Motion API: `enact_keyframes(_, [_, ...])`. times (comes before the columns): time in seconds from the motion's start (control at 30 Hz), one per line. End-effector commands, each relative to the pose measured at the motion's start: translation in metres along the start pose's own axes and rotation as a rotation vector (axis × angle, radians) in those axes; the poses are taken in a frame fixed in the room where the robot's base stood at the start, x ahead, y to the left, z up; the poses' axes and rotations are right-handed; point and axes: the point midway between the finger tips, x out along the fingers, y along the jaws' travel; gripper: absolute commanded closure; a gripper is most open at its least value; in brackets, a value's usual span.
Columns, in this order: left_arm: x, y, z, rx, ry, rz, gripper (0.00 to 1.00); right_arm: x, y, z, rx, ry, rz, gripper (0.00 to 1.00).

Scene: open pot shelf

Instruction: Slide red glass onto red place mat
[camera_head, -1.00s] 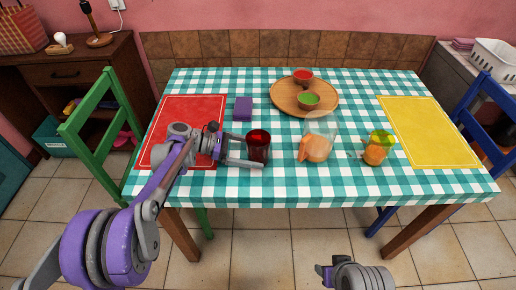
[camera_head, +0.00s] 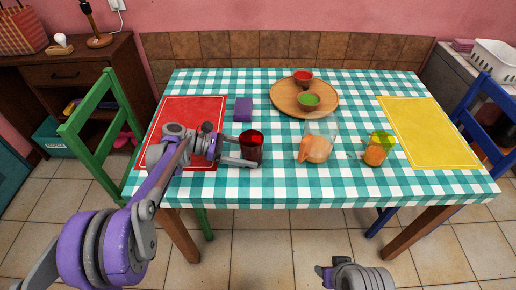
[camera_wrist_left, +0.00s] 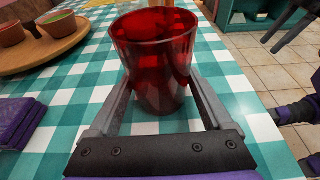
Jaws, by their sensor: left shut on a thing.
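The red glass (camera_head: 251,146) stands upright on the checkered tablecloth, to the right of the red place mat (camera_head: 190,104). My left gripper (camera_head: 243,152) comes in from the left, low over the table, and is shut on the glass. In the left wrist view the dark red glass (camera_wrist_left: 156,55) stands between the two grey fingers (camera_wrist_left: 155,100). The left arm covers part of the mat. My right gripper (camera_head: 326,274) shows only in part at the bottom of the head view, away from the table; its finger state is unclear.
A pitcher (camera_head: 317,148) and an orange-green glass (camera_head: 377,148) stand right of the glass. A yellow mat (camera_head: 430,130) lies far right.

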Motion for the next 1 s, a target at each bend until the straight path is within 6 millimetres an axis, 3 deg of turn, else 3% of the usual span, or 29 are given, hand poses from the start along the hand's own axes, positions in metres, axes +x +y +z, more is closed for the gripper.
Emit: enact_keyframes(1.0, [-0.069,0.004,-0.021,0.000,0.000,0.001,0.48,0.001,0.000,0.000,0.000,0.000,0.000,0.50])
